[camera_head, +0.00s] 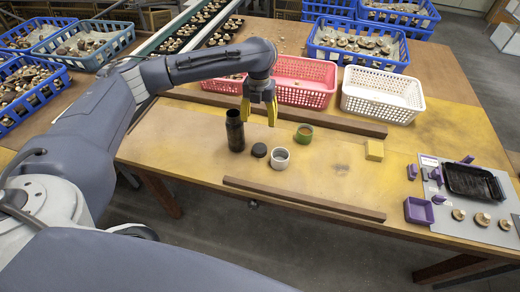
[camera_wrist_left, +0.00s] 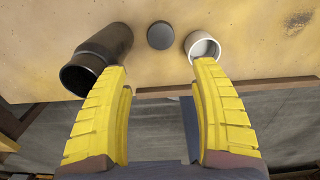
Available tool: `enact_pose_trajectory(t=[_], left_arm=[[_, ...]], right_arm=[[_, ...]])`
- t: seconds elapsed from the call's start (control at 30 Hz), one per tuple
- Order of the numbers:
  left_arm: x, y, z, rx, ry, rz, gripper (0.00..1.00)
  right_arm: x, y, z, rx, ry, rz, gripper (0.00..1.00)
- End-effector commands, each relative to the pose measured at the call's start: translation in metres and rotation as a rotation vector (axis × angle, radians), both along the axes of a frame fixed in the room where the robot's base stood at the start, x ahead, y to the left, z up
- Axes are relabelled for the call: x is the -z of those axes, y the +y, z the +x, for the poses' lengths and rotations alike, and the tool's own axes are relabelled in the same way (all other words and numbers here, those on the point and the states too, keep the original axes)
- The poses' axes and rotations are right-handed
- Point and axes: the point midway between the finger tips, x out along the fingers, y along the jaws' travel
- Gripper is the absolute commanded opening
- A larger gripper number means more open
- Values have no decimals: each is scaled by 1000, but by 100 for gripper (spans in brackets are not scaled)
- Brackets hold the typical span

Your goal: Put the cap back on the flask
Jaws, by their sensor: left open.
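A black flask (camera_head: 235,130) stands upright and open-topped on the yellow table. A small black cap (camera_head: 259,150) lies on the table just right of it. My left gripper (camera_head: 259,115) hangs above the table, near the flask's right side and above the cap, with its yellow fingers apart and nothing between them. In the left wrist view the flask (camera_wrist_left: 97,60) is beyond the left finger, and the cap (camera_wrist_left: 160,35) lies ahead, between the directions of the two open fingers (camera_wrist_left: 160,90). My right gripper is not in view.
A white cup (camera_head: 279,158) stands right of the cap, with a green cup (camera_head: 304,134) behind it. A yellow block (camera_head: 374,150) is further right. Wooden rails (camera_head: 300,199) run along the front and back. Baskets (camera_head: 383,94) line the back.

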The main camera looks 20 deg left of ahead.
Motion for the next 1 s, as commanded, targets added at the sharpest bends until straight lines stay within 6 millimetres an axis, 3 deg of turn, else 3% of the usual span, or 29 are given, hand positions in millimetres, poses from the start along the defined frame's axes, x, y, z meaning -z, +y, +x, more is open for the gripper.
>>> enact_pose_trajectory(t=[0.17,0.7,1.0], left_arm=[[10,-1,-1,-1,3,-1,64],[100,-1,-1,-3,2,-2,64],[122,-1,0,-2,0,-2,64]], right_arm=[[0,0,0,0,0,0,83],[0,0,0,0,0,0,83],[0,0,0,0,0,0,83]])
